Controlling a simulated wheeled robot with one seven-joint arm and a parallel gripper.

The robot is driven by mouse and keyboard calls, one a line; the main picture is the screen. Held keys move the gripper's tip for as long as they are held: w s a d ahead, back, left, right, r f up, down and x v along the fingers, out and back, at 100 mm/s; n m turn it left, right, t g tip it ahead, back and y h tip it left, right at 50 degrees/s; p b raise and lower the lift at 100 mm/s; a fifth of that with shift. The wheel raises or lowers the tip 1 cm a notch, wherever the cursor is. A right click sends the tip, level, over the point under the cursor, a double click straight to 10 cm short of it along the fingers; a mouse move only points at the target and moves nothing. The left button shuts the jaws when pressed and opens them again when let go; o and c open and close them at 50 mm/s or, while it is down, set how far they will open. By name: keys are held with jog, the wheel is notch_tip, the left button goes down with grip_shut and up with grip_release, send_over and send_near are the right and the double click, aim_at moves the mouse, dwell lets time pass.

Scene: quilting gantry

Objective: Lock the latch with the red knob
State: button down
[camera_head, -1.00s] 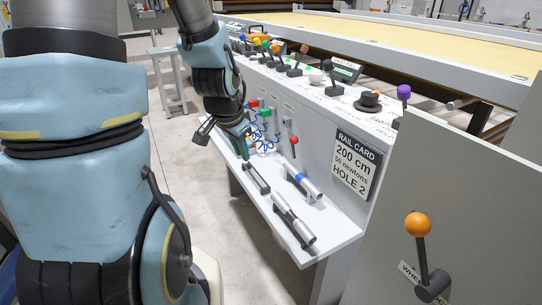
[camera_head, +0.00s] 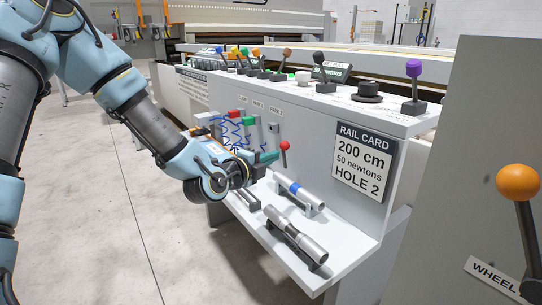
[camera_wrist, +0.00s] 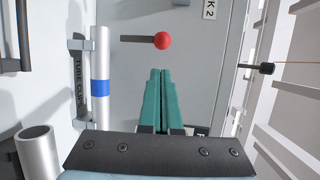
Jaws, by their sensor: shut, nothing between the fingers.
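The red knob (camera_head: 284,145) sits on the end of a short dark lever on the front panel of the grey console. In the wrist view the red knob (camera_wrist: 162,40) faces me, with its dark lever (camera_wrist: 137,39) stretching to the left. My gripper (camera_head: 268,158) is beside the knob, just left of it in the head view. In the wrist view its green fingers (camera_wrist: 161,72) are together and empty, with their tips a little below the knob. I cannot tell how far the tips stand from the panel.
Below the knob, a shelf (camera_head: 315,246) holds a tube with a blue band (camera_head: 298,194) and a plain metal tube (camera_head: 294,235) in clips. A rail card (camera_head: 362,160) is at right. An orange-knobbed lever (camera_head: 518,183) stands nearer.

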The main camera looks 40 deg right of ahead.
aim_at(296, 147)
jog(key=shift+r, duration=0.1)
jog(key=x, duration=1)
jog(key=shift+a+f+b, duration=0.1)
jog(key=shift+f+b, duration=0.1)
jog(key=shift+b, duration=0.9)
